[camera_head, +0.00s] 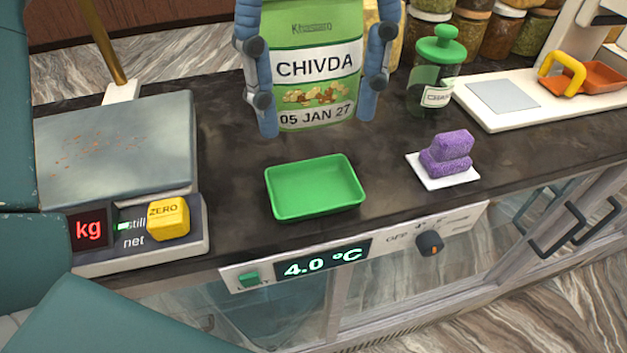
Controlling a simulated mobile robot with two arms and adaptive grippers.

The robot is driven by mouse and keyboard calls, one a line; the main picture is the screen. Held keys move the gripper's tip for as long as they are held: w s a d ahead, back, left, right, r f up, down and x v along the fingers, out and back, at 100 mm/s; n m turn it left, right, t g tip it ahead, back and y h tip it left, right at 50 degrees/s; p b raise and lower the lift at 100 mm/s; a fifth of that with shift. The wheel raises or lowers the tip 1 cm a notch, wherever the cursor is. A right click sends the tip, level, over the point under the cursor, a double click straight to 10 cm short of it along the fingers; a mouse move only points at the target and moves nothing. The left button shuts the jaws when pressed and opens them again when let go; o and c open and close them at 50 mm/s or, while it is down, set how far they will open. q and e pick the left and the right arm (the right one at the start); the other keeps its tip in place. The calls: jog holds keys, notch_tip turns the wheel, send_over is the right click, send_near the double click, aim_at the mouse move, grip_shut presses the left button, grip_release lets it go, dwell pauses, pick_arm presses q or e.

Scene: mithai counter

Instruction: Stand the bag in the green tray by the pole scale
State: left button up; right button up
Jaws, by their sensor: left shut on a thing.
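The green CHIVDA bag (318,40), dated 05 JAN 27, is upright with its printed front facing me. My left gripper (318,117) is shut on it, one finger along each side. The bag is behind the green tray (315,188); I cannot tell whether its bottom touches the counter. The tray is shallow, empty and near the counter's front edge. My right gripper is not in view.
A yellow ZERO block (168,218) is at the scale's front. Right of the tray are purple sponges (447,153) on a white square and a green-lidded jar (436,72). A white board with an orange scoop (590,77) is farther right. Dark counter (235,165) is clear around the tray.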

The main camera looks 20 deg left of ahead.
pick_arm(q)
jog(key=f, duration=0.2)
jog(key=w+f, duration=0.1)
jog(key=f, duration=0.2)
jog(key=shift+w+d, duration=0.1)
jog(key=shift+w, duration=0.05)
notch_tip(320, 180, down, 4)
notch_tip(320, 180, down, 4)
jog(key=shift+w+r+p, duration=0.15)
jog(key=shift+r+p, duration=0.1)
jog(key=shift+p, duration=0.1)
jog(key=shift+f, duration=0.6)
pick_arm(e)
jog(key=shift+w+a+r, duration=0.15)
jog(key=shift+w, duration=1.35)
pick_arm(q)
jog(key=o, duration=1.3)
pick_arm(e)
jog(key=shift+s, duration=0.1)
